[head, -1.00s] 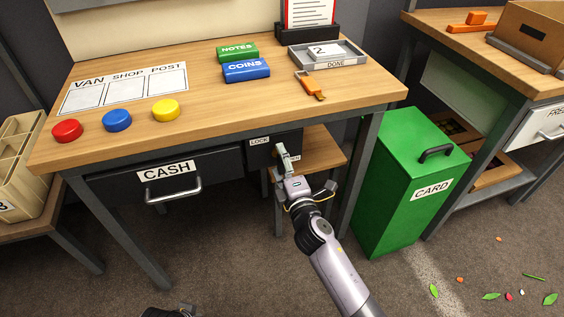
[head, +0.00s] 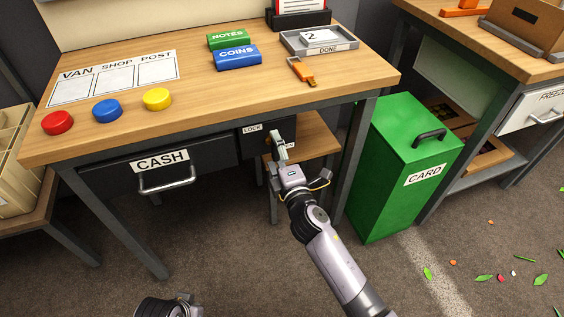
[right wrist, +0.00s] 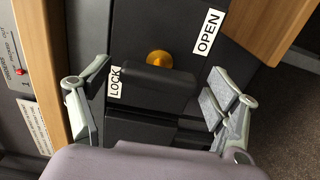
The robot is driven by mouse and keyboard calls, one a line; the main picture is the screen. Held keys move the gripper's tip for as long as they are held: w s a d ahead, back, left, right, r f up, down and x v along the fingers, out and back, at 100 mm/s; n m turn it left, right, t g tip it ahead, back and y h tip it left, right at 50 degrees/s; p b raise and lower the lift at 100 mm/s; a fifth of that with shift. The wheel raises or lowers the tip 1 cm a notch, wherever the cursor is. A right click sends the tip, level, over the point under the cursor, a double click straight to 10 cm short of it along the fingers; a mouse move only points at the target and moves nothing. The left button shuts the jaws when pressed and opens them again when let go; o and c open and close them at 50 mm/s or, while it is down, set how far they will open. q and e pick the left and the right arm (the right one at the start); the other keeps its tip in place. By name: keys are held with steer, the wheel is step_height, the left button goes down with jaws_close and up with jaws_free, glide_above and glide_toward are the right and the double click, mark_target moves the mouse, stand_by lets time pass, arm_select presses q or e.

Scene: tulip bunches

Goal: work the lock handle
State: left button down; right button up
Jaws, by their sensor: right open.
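The lock handle (right wrist: 158,88) is a dark bar below a brass-coloured pivot (right wrist: 158,59) on a dark panel, in the right wrist view. A LOCK label (right wrist: 115,84) is at its left end and an OPEN label (right wrist: 208,31) is up and to the right. My right gripper (right wrist: 160,84) is open, with one finger on each side of the bar; contact is not clear. In the head view my right gripper (head: 279,151) is at the lock box (head: 252,145) under the table and hides the handle. My left gripper (head: 187,305) is partly visible at the bottom edge.
The CASH drawer (head: 210,154) with a metal handle is left of the lock box. A wooden shelf (head: 312,142) and a green CARD bin (head: 390,185) are to the right. Coloured buttons, boxes and a tray stand on the table (head: 215,95) above. The floor in front is mostly clear.

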steer(key=v, duration=1.1)
steer(key=shift+s, duration=0.15)
steer(key=shift+d, duration=0.1)
